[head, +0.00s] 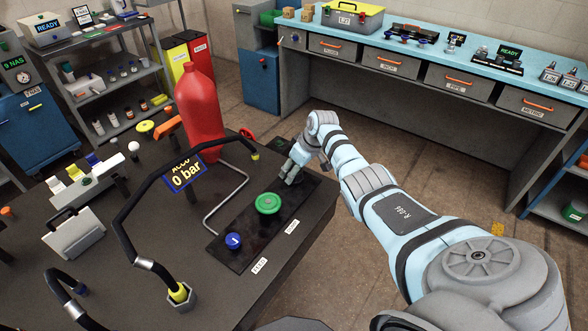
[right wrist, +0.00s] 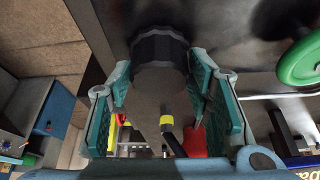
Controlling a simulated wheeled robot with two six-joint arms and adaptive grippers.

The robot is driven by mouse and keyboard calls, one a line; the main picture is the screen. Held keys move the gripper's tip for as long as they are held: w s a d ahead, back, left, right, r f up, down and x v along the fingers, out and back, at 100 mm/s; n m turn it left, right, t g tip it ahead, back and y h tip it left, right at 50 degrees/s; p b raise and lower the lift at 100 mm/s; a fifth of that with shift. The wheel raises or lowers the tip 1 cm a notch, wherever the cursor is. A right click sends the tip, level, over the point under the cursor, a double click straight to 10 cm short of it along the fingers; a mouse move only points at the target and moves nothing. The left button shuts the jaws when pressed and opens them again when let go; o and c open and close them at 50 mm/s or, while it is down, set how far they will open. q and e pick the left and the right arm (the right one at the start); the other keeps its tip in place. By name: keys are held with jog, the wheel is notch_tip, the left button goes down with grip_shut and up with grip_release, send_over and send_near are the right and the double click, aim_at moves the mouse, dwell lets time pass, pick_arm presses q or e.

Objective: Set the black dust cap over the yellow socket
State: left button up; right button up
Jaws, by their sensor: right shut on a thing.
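My right gripper (head: 289,172) is low over the far end of a dark plate. In the right wrist view my right gripper (right wrist: 160,72) has its teal pads closed on both sides of the black dust cap (right wrist: 158,47), a ribbed dark cylinder. The cap is hardly visible in the head view; I cannot tell whether it still touches the plate. A yellow fitting (head: 180,293) in a grey hex base stands at the front of the bench, with a hose end at it. Another yellow hose end (head: 255,156) hangs beyond the gauge. My left gripper is out of view.
The plate (head: 222,250) also carries a green cap (head: 268,203) and a blue cap (head: 233,240). A black hose (head: 137,200) arches over the bench beside a "0 bar" display (head: 185,175). A red cylinder (head: 198,110) stands behind.

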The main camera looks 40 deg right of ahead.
jog(key=shift+f, duration=0.25)
jog(key=o, duration=0.9)
jog(key=shift+r, duration=0.1)
jog(key=v, duration=1.2)
jog(key=shift+a, duration=0.1)
